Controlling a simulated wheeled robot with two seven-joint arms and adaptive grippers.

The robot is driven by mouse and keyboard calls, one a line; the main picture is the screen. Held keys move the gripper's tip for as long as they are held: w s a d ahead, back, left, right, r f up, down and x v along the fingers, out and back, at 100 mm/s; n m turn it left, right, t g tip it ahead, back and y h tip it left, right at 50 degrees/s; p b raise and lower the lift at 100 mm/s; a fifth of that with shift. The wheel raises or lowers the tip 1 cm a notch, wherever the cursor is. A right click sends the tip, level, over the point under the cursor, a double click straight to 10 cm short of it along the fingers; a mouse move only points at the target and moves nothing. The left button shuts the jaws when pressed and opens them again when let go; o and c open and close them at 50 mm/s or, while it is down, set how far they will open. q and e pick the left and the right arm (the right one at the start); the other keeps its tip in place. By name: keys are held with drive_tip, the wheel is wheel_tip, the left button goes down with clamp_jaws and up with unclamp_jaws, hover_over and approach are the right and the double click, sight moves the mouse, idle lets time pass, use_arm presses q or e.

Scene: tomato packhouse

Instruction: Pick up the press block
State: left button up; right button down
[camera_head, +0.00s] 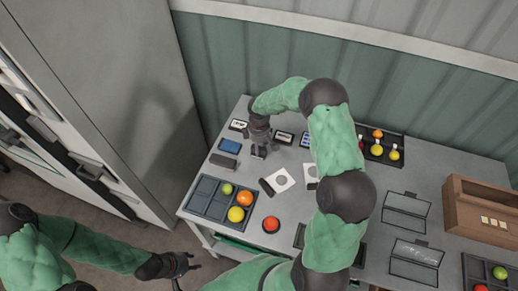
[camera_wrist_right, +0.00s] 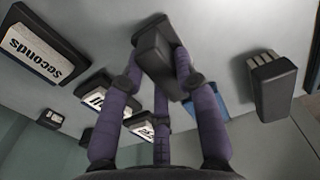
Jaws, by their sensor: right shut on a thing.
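The press block, which I take to be the dark grey block (camera_wrist_right: 155,48), is between the dark fingers of my right gripper (camera_wrist_right: 165,75) in the right wrist view. The fingers are shut on it. In the head view my right gripper (camera_head: 259,138) is over the back left of the table, with the small dark block (camera_head: 258,152) below its fingers. I cannot tell whether it touches the table. My left gripper (camera_head: 182,264) is low at the left, off the table's front edge, with nothing visible in it; its opening is too small to judge.
Labelled dark pieces (camera_head: 284,137) lie close around the right gripper, with a blue item (camera_head: 229,146) and a dark block (camera_head: 222,161) to its left.

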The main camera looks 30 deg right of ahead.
drive_tip(key=shift+r, duration=0.6)
use_arm(q)
wheel_tip(320, 180, up, 3)
drive_tip(key=p, duration=0.2)
drive_tip(key=shift+f+p, duration=0.15)
drive_tip(key=shift+p, duration=0.2)
use_arm(e)
drive_tip(key=s+a+r, duration=0.6)
drive_tip(key=s+r, duration=0.5)
drive_tip(key=s, duration=0.1)
drive_tip(key=shift+s+a+r, duration=0.2)
drive_tip(key=shift+s+r, duration=0.05)
drive_tip(key=shift+r, duration=0.1)
